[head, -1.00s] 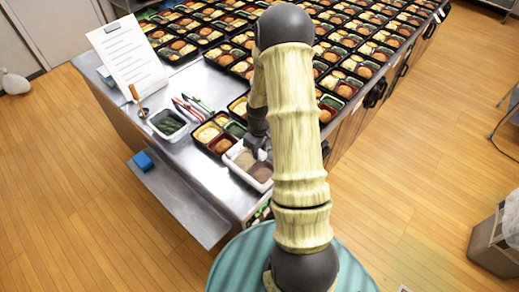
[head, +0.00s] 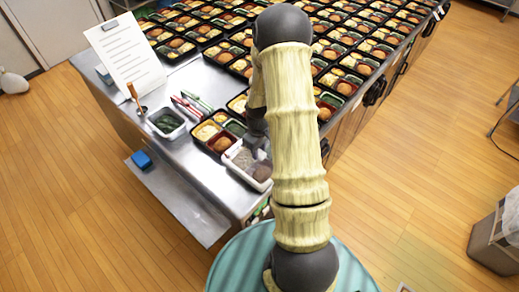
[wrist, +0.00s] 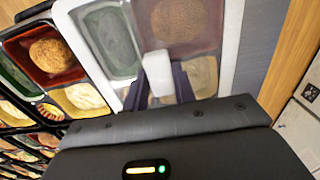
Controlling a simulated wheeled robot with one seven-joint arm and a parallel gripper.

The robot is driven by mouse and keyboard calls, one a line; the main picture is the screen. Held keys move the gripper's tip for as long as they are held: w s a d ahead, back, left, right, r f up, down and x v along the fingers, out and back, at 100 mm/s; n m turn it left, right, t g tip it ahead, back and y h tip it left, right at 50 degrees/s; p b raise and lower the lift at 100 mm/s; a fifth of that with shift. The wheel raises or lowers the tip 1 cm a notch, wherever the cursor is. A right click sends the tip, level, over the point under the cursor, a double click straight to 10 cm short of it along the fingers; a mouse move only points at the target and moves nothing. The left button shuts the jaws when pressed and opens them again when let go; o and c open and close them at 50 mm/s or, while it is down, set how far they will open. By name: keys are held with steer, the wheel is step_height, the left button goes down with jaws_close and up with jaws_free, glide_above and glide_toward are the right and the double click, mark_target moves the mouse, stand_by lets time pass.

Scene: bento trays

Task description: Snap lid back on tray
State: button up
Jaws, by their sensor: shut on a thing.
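A clear lid with a white rim (wrist: 232,40) lies over a black bento tray, roughly lined up with it in the wrist view. Through it show a green compartment, a brown round patty and pale food. The white rim (head: 228,160) also shows in the head view at the table's near edge. My gripper (wrist: 160,82) is shut on the lid's white upright tab (wrist: 157,65). In the head view my arm hides part of the lid and most of my gripper. I cannot tell whether the lid's edges are seated on the tray.
An open filled tray (head: 219,130) sits close beside the lid. A bowl of dark green food (head: 167,123), red and green pens (head: 187,105) and a clipboard (head: 125,50) stand left. Rows of filled trays (head: 360,50) cover the far table. The metal tabletop (head: 190,160) is clear at front left.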

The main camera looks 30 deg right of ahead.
steer(key=shift+w, duration=0.1)
stand_by(0.3)
steer(key=o, duration=1.6)
steer(key=shift+a+f, duration=0.1)
steer(key=shift+c, duration=0.2)
steer(key=shift+r, duration=0.2)
steer(key=shift+r+p, duration=3.2)
steer(key=shift+r, duration=0.65)
